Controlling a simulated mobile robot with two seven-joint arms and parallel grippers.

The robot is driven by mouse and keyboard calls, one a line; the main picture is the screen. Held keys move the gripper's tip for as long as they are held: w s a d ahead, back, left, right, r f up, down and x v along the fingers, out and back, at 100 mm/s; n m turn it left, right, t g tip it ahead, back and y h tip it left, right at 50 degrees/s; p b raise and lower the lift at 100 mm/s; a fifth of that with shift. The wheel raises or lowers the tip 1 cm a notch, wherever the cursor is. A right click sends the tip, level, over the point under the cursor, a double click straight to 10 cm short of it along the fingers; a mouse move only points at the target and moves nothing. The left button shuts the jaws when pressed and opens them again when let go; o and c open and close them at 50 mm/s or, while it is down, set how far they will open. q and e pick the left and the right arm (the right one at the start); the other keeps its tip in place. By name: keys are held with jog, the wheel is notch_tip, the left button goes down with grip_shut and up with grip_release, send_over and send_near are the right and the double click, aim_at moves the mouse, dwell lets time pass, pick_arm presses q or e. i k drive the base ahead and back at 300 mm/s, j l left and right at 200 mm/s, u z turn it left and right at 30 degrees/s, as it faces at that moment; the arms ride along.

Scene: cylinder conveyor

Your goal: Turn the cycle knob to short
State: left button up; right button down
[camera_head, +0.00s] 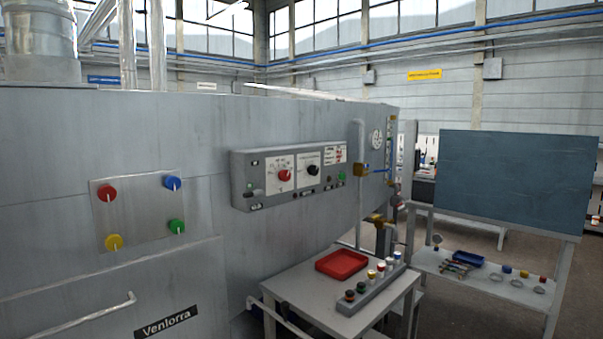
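A grey control box (240,180) is fixed to the front of the large grey machine. It carries a red knob (284,176) on a white label plate, and a black knob (313,170) on another white plate to its right. The print on the plates is too small to read, so I cannot tell which is the cycle knob or where its setting points. A separate plate (140,213) at the left holds red, blue, yellow and green knobs with pale pointers. Neither of my grippers is in view.
A small table (290,288) below the box bears a red tray (342,263) and a grey rack (372,292) of capped cylinders. Pipes with brass valves (378,220) stand right of the box. A blue board (515,185) stands above a shelf at the right.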

aim_at(313, 170)
jog(key=u, duration=0.35)
jog(key=i+l+u, duration=0.1)
jog(key=u, duration=0.25)
jog(key=l+u, duration=0.15)
jog(key=u, duration=0.2)
jog(key=l+u, duration=0.6)
jog(key=l, duration=0.2)
jog(key=l+u, duration=0.25)
jog(key=l, duration=0.65)
